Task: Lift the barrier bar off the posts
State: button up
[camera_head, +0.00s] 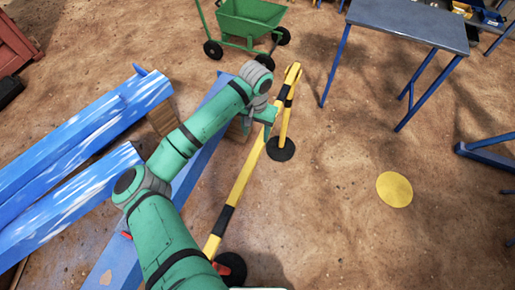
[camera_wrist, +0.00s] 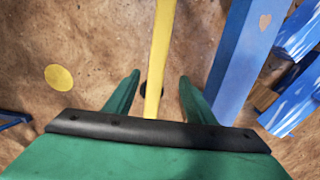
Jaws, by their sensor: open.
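The barrier bar (camera_head: 241,180) is yellow with black bands. It runs from lower middle to upper middle in the head view, resting on posts. The far post (camera_head: 284,125) is yellow and black, on a round black base. The near post is mostly hidden; its black base (camera_head: 232,268) shows at the bottom edge. My gripper (camera_head: 262,118) is at the bar's far half. In the wrist view the bar (camera_wrist: 159,50) runs lengthwise between the two open fingers of my gripper (camera_wrist: 158,82), apart from both. I cannot tell how far above the bar the fingertips are.
Blue beams with white streaks (camera_head: 65,165) lie at the left, beside my arm. A green cart (camera_head: 250,20) stands beyond the bar. A blue-legged table (camera_head: 410,20) stands at upper right. A flat yellow disc (camera_head: 394,189) lies on the open dirt at right.

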aim_at(258, 146)
jog(key=f, duration=0.8)
jog(key=shift+d+f, duration=0.3)
jog(key=shift+f, duration=0.1)
jog(key=c, duration=1.2)
grip_shut()
jog(key=shift+r, duration=0.1)
